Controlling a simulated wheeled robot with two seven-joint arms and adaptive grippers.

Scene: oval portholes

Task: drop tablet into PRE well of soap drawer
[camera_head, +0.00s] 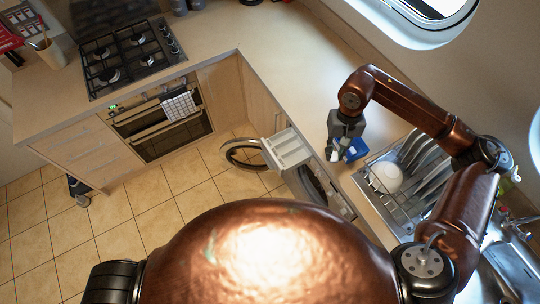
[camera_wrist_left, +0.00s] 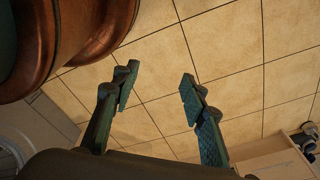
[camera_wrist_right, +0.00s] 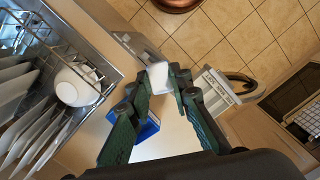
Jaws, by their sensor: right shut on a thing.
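My right gripper (camera_head: 341,152) hangs over the counter beside the washing machine. In the right wrist view it (camera_wrist_right: 158,82) is shut on a white tablet (camera_wrist_right: 158,77), held between the fingertips. The white soap drawer (camera_head: 287,148) is pulled out from the washing machine, left of the gripper; it also shows in the right wrist view (camera_wrist_right: 213,95). The tablet is apart from the drawer. The drawer's wells are too small to tell which is PRE. My left gripper (camera_wrist_left: 158,82) is open and empty above the floor tiles, and does not show in the head view.
A blue box (camera_head: 356,149) stands on the counter by the right gripper. A dish rack (camera_head: 404,192) with plates and a white bowl (camera_head: 386,178) is to its right. The round washer door (camera_head: 243,154) stands open below the drawer.

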